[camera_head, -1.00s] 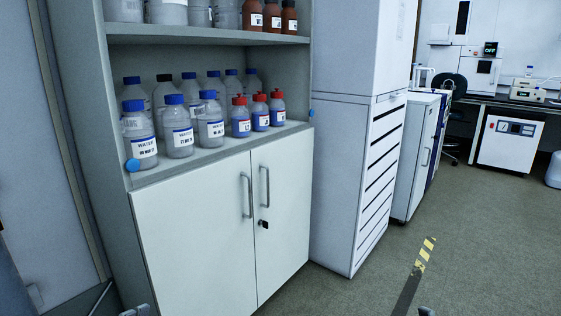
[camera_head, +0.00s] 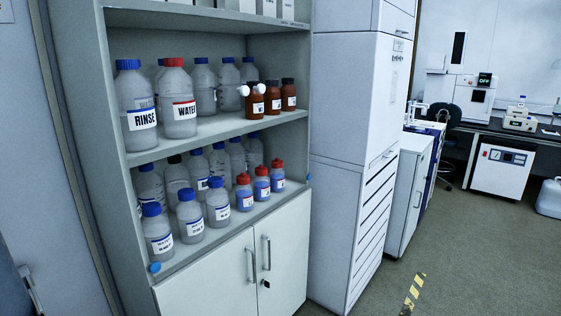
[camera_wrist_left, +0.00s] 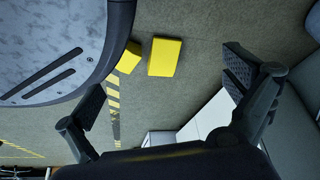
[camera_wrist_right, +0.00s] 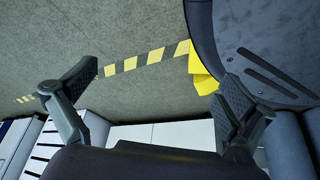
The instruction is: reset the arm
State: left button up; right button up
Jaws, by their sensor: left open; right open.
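My left gripper (camera_wrist_left: 165,90) shows in the left wrist view with its two fingers wide apart and nothing between them. My right gripper (camera_wrist_right: 160,95) shows in the right wrist view, also open and empty, with floor between its fingers. Neither gripper is visible in the head view now. A grey rounded part beside each gripper looks like my own base. In the head view the shelf cabinet (camera_head: 215,137) stands ahead, with no arm in front of it.
Bottles marked RINSE (camera_head: 137,105) and WATER (camera_head: 177,100) stand on the upper shelf, several smaller bottles below. A tall white cabinet (camera_head: 345,110) stands to the right. Open floor (camera_head: 455,255) lies at right. Yellow blocks (camera_wrist_left: 164,57) show near my left gripper.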

pick_arm(q)
jog(key=s+a+g+p, duration=0.2)
jog(key=s+g, duration=0.1)
jog(key=s, duration=0.6)
jog(key=shift+s+a+r+y, duration=0.25)
jog(key=shift+s+r+y, duration=0.05)
jog(key=shift+s+r, duration=0.1)
pick_arm(e)
jog(key=s+d+g, duration=0.2)
jog(key=s+g, duration=0.1)
jog(key=s, duration=0.6)
jog(key=shift+s+d+r+h, duration=0.25)
jog(key=shift+s+r+h, duration=0.05)
jog(key=shift+s+r, duration=0.1)
